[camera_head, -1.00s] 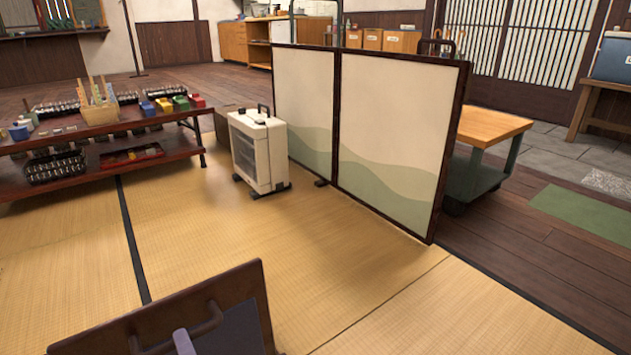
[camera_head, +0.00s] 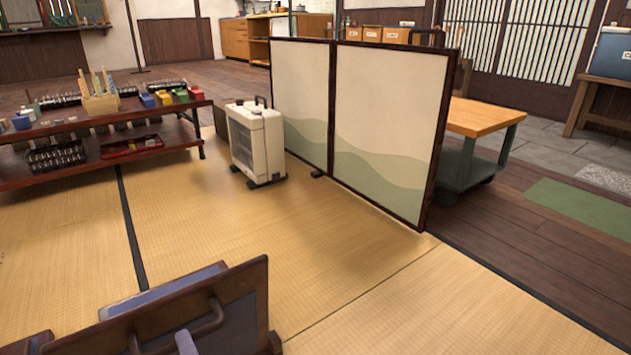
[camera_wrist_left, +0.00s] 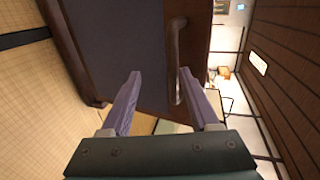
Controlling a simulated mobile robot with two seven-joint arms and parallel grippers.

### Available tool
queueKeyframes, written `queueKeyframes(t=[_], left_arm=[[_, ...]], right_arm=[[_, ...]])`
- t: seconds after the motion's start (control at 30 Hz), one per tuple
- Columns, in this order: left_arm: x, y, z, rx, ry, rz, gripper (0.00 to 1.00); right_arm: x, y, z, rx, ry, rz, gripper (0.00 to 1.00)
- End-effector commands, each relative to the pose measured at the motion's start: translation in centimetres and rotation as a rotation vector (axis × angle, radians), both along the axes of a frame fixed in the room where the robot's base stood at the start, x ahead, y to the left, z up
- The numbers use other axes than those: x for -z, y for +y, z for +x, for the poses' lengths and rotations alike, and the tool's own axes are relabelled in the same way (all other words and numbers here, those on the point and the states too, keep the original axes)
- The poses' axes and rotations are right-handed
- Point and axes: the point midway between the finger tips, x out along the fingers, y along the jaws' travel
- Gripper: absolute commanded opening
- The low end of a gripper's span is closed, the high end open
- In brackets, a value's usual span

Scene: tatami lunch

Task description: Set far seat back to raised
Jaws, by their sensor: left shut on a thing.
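A dark wooden seat back (camera_head: 252,284) stands tilted at the bottom left of the head view. It has a grey-blue pad and a dark bar handle (camera_head: 211,320). In the left wrist view the seat back (camera_wrist_left: 70,40) fills the upper middle, with the handle (camera_wrist_left: 176,60) along its right side. One purple finger (camera_head: 186,343) shows in the head view. Another grey-blue padded panel (camera_head: 165,290) shows just behind. I cannot tell how the two join. My right gripper is not in view.
A cream heater (camera_head: 256,145) stands on the tatami in front of a folding screen (camera_head: 390,130). A low dark table (camera_head: 178,142) with trays and small items is at the left. The tatami (camera_head: 330,265) between is clear. A wooden-topped cart (camera_head: 478,117) stands behind the screen.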

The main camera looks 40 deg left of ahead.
Motion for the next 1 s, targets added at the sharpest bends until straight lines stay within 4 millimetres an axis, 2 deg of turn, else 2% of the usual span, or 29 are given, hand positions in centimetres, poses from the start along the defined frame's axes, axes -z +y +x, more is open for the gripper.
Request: queueKeyframes(t=[0.03, 0.67, 0.77, 1.0], left_arm=[[1.0, 0.1, -0.5, -0.004, 0.020, -0.022, 0.47], [0.7, -0.2, -0.4, -0.001, 0.017, -0.023, 0.47], [0.5, -1.1, -0.7, 0.000, 0.018, -0.026, 0.47], [-1.1, -5.5, -2.1, 0.002, 0.014, -0.022, 0.47]], right_arm=[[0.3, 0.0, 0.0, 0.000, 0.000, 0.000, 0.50], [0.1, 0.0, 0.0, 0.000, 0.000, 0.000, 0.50], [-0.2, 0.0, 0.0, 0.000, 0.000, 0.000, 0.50], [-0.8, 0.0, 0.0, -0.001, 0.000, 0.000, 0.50]])
